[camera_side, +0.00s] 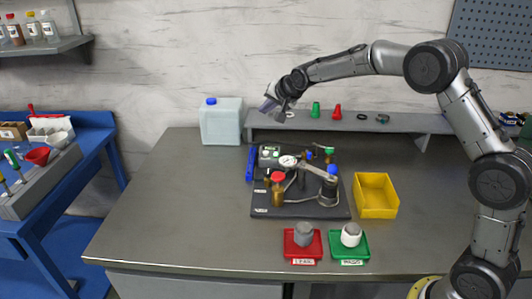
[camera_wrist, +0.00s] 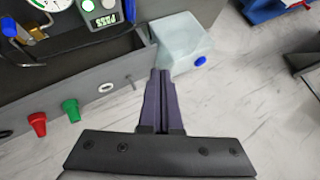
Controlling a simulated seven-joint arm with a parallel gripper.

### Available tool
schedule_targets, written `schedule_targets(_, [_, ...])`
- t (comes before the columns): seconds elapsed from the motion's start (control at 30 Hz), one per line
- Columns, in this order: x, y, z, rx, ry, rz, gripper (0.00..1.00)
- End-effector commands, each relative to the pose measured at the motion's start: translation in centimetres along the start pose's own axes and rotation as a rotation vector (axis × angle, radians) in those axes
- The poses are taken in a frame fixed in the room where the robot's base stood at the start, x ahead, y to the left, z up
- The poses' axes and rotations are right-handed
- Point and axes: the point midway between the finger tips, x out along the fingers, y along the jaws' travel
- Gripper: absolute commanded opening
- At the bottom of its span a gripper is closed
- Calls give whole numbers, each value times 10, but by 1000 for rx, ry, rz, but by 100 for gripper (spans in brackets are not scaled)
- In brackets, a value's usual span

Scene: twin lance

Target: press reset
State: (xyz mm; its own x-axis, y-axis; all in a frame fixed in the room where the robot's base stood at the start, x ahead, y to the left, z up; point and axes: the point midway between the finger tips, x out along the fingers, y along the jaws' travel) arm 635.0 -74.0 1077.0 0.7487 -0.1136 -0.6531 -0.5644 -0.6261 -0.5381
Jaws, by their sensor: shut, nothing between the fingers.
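A small grey control box (camera_side: 268,156) stands at the back left of the dark fixture plate on the bench. In the wrist view the box (camera_wrist: 106,20) shows a lit display that seems to read PASS, with green round buttons beside it. No reset label is legible. A round white dial gauge (camera_side: 288,161) sits next to the box; it also shows in the wrist view (camera_wrist: 50,3). My gripper (camera_side: 268,104) is shut and empty, raised behind the fixture near the left end of the shelf. Its fingertips (camera_wrist: 162,76) are together and apart from the box.
A translucent jug (camera_side: 221,124) with a blue cap stands left of my gripper. A low shelf (camera_side: 350,122) holds green and red cones and rings. A yellow bin (camera_side: 375,196), a red tray (camera_side: 303,253) and a green tray (camera_side: 349,254) stand around the fixture. The bench's left is clear.

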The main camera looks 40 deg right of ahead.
Motion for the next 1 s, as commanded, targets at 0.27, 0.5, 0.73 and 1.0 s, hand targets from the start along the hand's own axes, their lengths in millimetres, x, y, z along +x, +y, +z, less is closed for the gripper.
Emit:
schedule_targets(0.27, [26,23,15,3,-36,48,0])
schedule_targets(0.5, [25,24,15,4,-35,49,0])
schedule_targets(0.73, [29,27,18,4,-36,49,0])
schedule_targets(1.0, [50,45,36,3,-38,52,0])
